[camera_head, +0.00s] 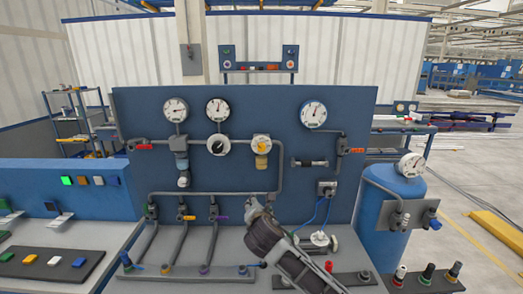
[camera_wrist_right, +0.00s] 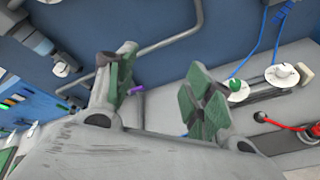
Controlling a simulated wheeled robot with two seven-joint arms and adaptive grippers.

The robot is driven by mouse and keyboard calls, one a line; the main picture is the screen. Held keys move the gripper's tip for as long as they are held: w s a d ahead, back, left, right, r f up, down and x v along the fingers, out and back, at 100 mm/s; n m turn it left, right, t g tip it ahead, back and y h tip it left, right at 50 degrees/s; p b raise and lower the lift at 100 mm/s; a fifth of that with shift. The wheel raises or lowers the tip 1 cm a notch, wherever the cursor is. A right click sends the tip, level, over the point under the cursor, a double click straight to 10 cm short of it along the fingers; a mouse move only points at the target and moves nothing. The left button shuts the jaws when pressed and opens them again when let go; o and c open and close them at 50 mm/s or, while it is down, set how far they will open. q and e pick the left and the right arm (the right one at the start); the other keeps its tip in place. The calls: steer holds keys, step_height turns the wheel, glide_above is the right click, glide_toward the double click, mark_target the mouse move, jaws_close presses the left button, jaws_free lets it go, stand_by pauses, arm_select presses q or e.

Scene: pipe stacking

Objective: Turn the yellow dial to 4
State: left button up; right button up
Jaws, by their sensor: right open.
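The yellow dial (camera_head: 261,143) sits on a white round face on the blue panel, right of a similar black dial (camera_head: 218,145). A tan fitting hangs just below it. Its scale numbers are too small to read. My right gripper (camera_head: 257,207) is below the yellow dial and apart from it, in front of the lower panel. In the right wrist view its two green-padded fingers (camera_wrist_right: 163,88) are spread with nothing between them. The yellow dial does not show in the right wrist view. My left gripper is not in view.
Grey pipes (camera_head: 205,193) with coloured valve handles run across the panel below the dials. Several round gauges (camera_head: 313,114) are above. A blue tank (camera_head: 384,225) stands at right.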

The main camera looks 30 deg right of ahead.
mark_target(261, 149)
steer(key=w+d+r+n+t+h, duration=0.1)
steer(key=w+d+r+n, duration=0.1)
steer(key=r, duration=0.5)
steer(key=w+d+r+n+t+h, duration=0.1)
steer(key=w+d+r+n+t, duration=0.1)
steer(key=r+n, duration=0.2)
step_height(261, 149, up, 3)
steer(key=shift+w+f+n+h, duration=0.15)
steer(key=shift+w+n+h, duration=0.1)
steer(key=shift+n+h, duration=0.05)
steer(key=shift+w+d, duration=0.1)
steer(key=shift+d, duration=0.1)
steer(key=shift+p+x, duration=1.45)
steer(key=shift+x, duration=5.3)
steer(key=c, duration=1)
